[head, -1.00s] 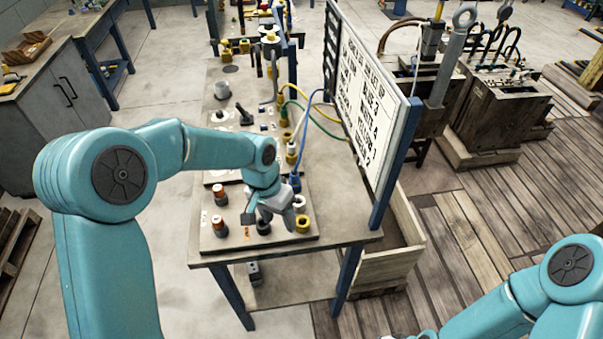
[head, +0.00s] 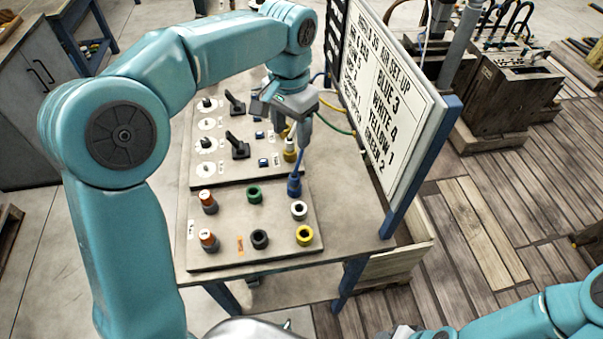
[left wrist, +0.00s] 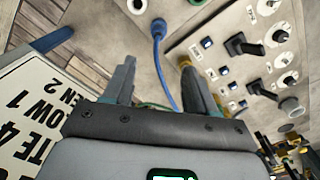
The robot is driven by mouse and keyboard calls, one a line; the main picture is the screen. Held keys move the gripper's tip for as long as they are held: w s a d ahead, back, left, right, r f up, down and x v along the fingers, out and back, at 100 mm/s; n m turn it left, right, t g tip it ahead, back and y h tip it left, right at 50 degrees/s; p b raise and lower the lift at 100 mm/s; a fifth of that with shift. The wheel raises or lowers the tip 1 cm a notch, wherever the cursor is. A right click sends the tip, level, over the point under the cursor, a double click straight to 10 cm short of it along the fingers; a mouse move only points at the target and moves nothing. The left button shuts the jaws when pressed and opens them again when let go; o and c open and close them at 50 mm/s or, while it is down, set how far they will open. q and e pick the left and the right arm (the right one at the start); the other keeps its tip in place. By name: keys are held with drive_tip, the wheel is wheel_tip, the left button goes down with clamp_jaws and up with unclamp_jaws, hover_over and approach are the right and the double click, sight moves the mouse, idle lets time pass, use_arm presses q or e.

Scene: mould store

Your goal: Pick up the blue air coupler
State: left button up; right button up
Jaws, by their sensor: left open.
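The blue air coupler (head: 294,187) stands near the back right corner of the front panel, with a blue hose rising from its top. It also shows at the top middle of the left wrist view (left wrist: 158,27), where its hose runs back between my fingers. My left gripper (head: 284,128) is open above and behind the coupler, with a gap between fingertips and coupler body. Both fingers (left wrist: 157,72) show in the left wrist view, apart and not closed on anything. Of my right arm, only links and a dark end part (head: 402,331) show at the bottom edge; its jaws cannot be made out.
A yellow coupler (head: 290,152) stands close behind the blue one. Green (head: 254,194), black (head: 260,239), white (head: 299,210) and yellow (head: 304,236) ring-shaped fittings sit on the front panel (head: 222,255). A lettered board (head: 385,100) stands upright along the bench's right side.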

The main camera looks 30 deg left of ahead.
use_arm(q)
approach(293, 174)
drive_tip(key=f, duration=0.5)
drive_tip(key=shift+w+d+f, duration=0.1)
drive_tip(key=shift+w+d, duration=0.1)
drive_tip(key=shift+s+d+f, duration=0.1)
drive_tip(key=shift+f, duration=0.25)
drive_tip(key=shift+s+f, duration=0.1)
drive_tip(key=shift+s, duration=0.1)
drive_tip(key=f, duration=0.3)
drive_tip(key=f+p, duration=0.1)
drive_tip(key=f, duration=0.1)
drive_tip(key=shift+w, duration=0.25)
drive_tip(key=shift+s+f, duration=0.1)
drive_tip(key=shift+f, duration=0.05)
drive_tip(key=shift+s, duration=0.15)
drive_tip(key=shift+w, duration=0.2)
clamp_jaws()
drive_tip(key=shift+s, duration=0.15)
use_arm(e)
drive_tip(key=shift+w+d+r, duration=0.1)
drive_tip(key=shift+r, duration=0.45)
